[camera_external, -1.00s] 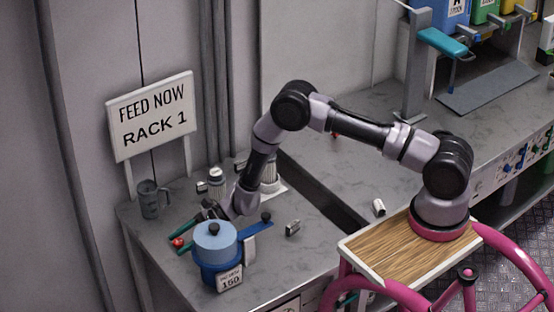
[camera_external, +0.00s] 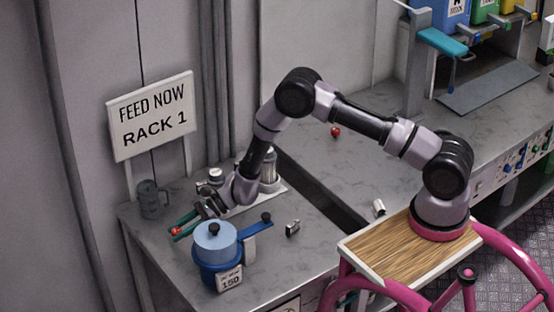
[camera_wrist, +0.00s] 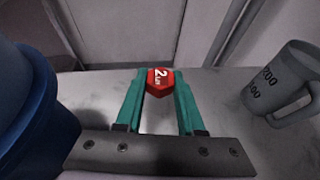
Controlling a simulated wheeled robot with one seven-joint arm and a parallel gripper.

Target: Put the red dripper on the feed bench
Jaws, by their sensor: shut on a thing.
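The red dripper (camera_wrist: 160,82), a small red piece marked with a white 2, sits between the teal fingertips of my gripper (camera_wrist: 158,88). My gripper is shut on it. In the external view the dripper (camera_external: 176,231) shows as a small red spot at the tips of my gripper (camera_external: 177,233), over the left end of the grey bench (camera_external: 300,262). I cannot tell exactly how high it is above the surface. The FEED NOW RACK 1 sign (camera_external: 151,116) stands at this bench's back edge.
A blue pot (camera_external: 215,250) labelled 150 stands just in front of my gripper. A grey jug (camera_external: 149,199) stands behind left. A bottle on a white base (camera_external: 268,170) and a small metal piece (camera_external: 292,228) are to the right. Another red item (camera_external: 335,131) lies on the farther bench.

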